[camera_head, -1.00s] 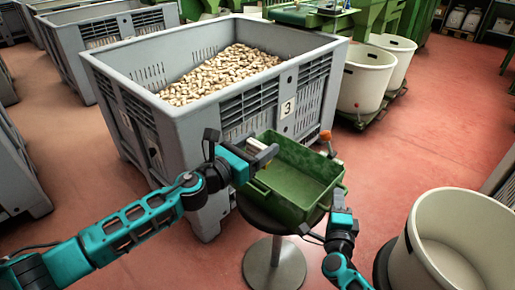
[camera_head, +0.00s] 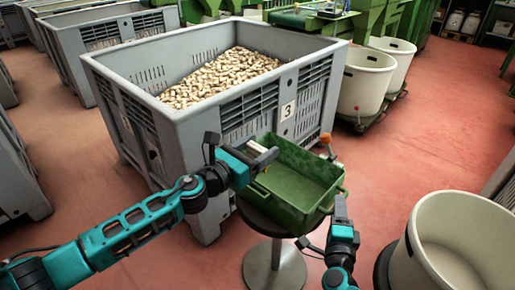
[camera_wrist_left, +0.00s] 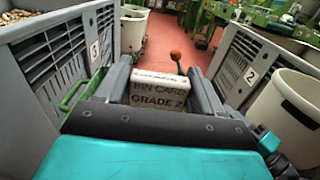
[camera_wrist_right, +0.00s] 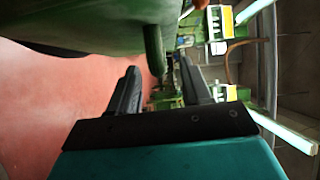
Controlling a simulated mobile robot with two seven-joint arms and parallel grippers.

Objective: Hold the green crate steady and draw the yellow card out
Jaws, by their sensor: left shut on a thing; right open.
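The green crate (camera_head: 300,205) rests on a round stool, beside the large grey bin. My left gripper (camera_head: 266,157) is at the crate's left end. In the left wrist view a pale card (camera_wrist_left: 158,92) reading "BIN CARD GRADE 2" stands between the left fingers, which are shut on it. Its colour looks cream rather than clear yellow. My right gripper (camera_head: 340,207) is open just in front of the crate's right end. In the right wrist view the green crate handle (camera_wrist_right: 154,50) is ahead of the open fingers, not gripped.
The large grey bin (camera_head: 205,120) full of corks stands behind the crate, with an orange-knobbed lever (camera_head: 325,138) near its corner. A cream tub (camera_head: 460,240) stands close to my right arm. The stool's metal foot (camera_head: 275,265) is below. Red floor is open at right.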

